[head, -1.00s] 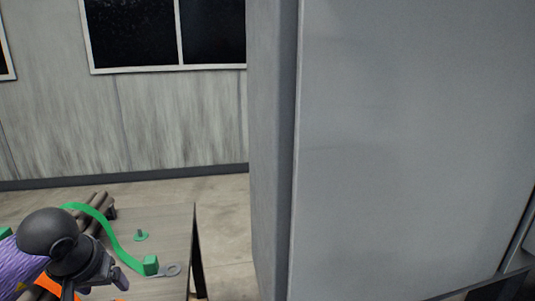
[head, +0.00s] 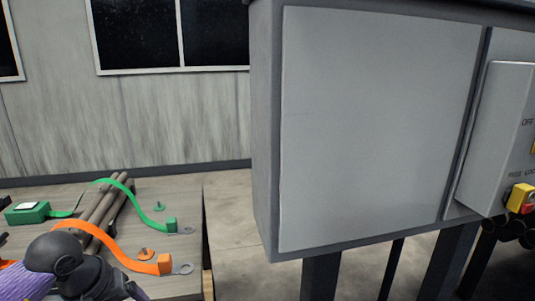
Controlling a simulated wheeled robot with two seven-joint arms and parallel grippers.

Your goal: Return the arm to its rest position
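My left arm comes in at the lower left in the head view, with a purple sleeve and a dark round joint. My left gripper (head: 134,291) is at the bottom edge, partly cut off, in front of the table and below the orange strap (head: 97,236). I cannot tell whether its fingers are open, and I see nothing clearly held in it. My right arm and gripper are not in view.
A table (head: 188,215) at the left bears a green strap (head: 132,197), a green box (head: 27,212), dark rods (head: 104,208) and small green and orange pieces. A large grey cabinet (head: 375,130) on legs stands at the right. Bare floor (head: 232,215) lies between them.

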